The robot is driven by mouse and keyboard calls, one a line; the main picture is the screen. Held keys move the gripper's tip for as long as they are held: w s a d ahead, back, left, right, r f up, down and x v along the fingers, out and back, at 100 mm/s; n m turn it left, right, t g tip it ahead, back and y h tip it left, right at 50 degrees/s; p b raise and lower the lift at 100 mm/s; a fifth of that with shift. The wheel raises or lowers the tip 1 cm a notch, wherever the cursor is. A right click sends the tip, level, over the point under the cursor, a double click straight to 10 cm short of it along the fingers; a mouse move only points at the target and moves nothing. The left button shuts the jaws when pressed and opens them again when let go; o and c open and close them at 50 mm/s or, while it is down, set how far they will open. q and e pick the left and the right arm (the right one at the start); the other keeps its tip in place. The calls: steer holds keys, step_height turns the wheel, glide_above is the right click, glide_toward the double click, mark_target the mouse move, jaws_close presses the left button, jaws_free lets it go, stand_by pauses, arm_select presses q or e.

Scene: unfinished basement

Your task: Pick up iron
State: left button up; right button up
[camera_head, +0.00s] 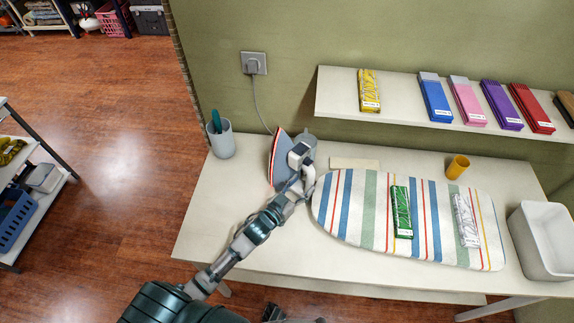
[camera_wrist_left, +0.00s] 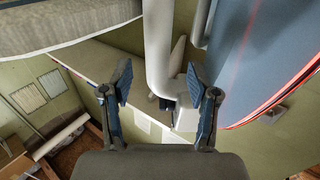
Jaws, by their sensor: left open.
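The iron (camera_head: 279,158) stands on its heel on the table at the left end of the ironing board, its pale soleplate edged in red. In the left wrist view its soleplate (camera_wrist_left: 262,55) fills the upper right, and its light grey handle (camera_wrist_left: 158,50) comes down between my fingers. My left gripper (camera_head: 302,162) is at the iron's right side, hiding part of it. In the wrist view my left gripper (camera_wrist_left: 159,80) is open, one finger on each side of the handle, with gaps visible. Dark parts at the head view's bottom edge may be my right gripper, mostly cut off.
A striped ironing board (camera_head: 345,215) carries green and white folded cloths. A grey cup (camera_head: 222,143) stands left of the iron, whose cord runs to a wall socket (camera_head: 254,63). An orange cup (camera_head: 457,167) and white bin (camera_head: 545,240) are right. A shelf (camera_head: 340,95) hangs above.

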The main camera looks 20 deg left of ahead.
mark_target(307, 181)
arm_select(q)
steer(key=x, duration=0.4)
steer(key=shift+w+d+f, duration=0.15)
steer(key=shift+w+d, duration=0.05)
steer(key=shift+d, duration=0.05)
jaws_close()
steer(key=shift+a, duration=0.1)
